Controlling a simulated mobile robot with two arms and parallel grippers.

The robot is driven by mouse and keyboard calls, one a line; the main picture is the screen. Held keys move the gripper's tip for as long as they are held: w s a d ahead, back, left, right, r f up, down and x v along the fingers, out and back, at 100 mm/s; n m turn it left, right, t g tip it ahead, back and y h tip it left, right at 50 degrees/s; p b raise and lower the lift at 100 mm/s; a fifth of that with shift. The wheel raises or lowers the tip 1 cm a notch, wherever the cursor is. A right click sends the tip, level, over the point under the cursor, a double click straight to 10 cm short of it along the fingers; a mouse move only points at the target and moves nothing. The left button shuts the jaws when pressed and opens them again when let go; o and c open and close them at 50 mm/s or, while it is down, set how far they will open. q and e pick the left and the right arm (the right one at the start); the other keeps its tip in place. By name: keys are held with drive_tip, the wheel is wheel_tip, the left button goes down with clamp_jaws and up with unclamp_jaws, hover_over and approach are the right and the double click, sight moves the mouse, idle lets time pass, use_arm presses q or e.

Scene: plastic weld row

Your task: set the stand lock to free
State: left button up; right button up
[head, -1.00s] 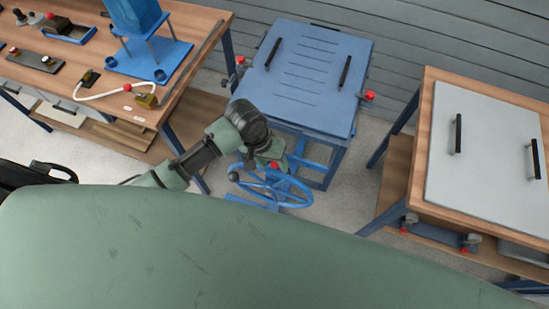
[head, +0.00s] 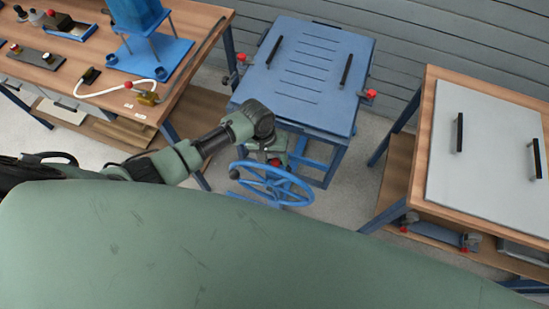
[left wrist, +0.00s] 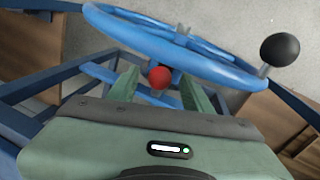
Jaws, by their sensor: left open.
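The blue handwheel (head: 292,201) with a black ball handle (head: 234,174) sits low in front of the blue slotted table. A small red knob (head: 274,162), which seems to belong to the stand lock, shows close by the wheel. In the left wrist view the red knob (left wrist: 160,77) lies between the green fingers of my left gripper (left wrist: 160,88), with the wheel (left wrist: 160,42) just beyond. The fingers are apart on either side of the knob; I cannot tell whether they touch it. The lock's lever and any marking are hidden. My right gripper is out of view.
The blue slotted table (head: 306,85) with black handles and red-knobbed clamps stands behind my left arm. A wooden workbench (head: 190,40) with tools is at left. A wooden table (head: 433,110) with a grey panel is at right. Grey floor lies between them.

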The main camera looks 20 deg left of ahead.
use_arm(q)
drive_tip(key=shift+f, duration=0.2)
clamp_jaws()
idle(1.3)
